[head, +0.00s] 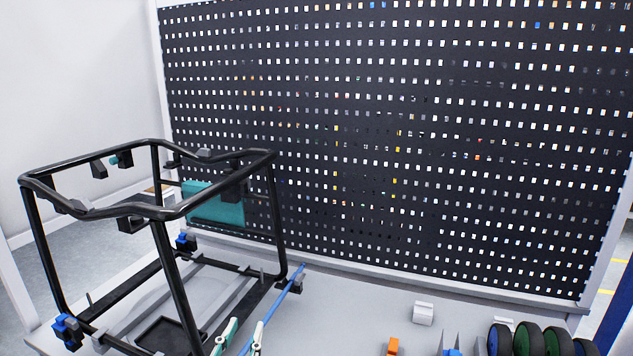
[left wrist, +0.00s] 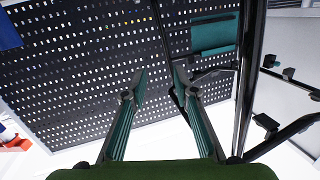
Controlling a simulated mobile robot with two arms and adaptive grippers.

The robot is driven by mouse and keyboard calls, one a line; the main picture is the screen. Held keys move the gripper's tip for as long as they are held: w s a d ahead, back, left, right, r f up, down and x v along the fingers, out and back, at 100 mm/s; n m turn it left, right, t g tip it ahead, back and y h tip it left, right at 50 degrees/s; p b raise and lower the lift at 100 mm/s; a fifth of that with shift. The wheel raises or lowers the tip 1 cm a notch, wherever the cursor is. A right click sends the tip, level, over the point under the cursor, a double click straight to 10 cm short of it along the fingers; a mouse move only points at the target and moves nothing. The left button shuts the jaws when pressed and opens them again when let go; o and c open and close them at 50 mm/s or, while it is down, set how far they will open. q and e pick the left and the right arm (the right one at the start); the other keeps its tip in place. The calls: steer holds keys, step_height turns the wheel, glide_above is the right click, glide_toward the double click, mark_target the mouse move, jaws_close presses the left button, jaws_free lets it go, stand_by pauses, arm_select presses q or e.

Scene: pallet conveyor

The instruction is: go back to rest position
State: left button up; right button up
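My left gripper (head: 245,325) shows at the bottom of the head view, just right of the near side of a black tubular frame (head: 165,213). Its two teal-and-white fingers are apart. In the left wrist view the fingers of my left gripper (left wrist: 160,78) are spread with nothing between them. Black bars of the frame (left wrist: 246,75) run close to the right finger there; I cannot tell whether they touch. My right gripper is not in view.
The frame stands on a light grey worktop (head: 350,300), with a teal panel (head: 213,203) inside it. A blue strip (head: 290,288) lies beside it. A black perforated board (head: 400,130) stands behind. Dark wheels (head: 528,341), a white block (head: 423,313) and an orange piece (head: 393,346) are at right.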

arm_select(q)
steer(key=s+a+f+n+g+y, duration=0.1)
steer(key=s+a+f+g, duration=0.25)
steer(key=s+f, duration=0.3)
steer(key=s+a+f+g+y, duration=0.1)
steer(key=s+a+f+g, duration=0.1)
steer(key=s+f+g, duration=0.45)
steer(key=s+a+f+m+g, duration=0.1)
steer(key=s+f+g, duration=0.1)
steer(key=s+f, duration=0.45)
steer(key=s+f+g, duration=0.2)
steer(key=s+f, duration=0.2)
steer(key=s, duration=0.6)
step_height(320, 180, down, 26)
steer(key=s+g+b, duration=0.1)
steer(key=s+b, duration=0.1)
steer(key=s+a+f+g, duration=0.1)
steer(key=s+a+f, duration=0.2)
steer(key=s+f, duration=1.4)
steer(key=shift+f+b, duration=0.45)
steer(key=shift+f, duration=0.25)
steer(key=shift+s, duration=0.15)
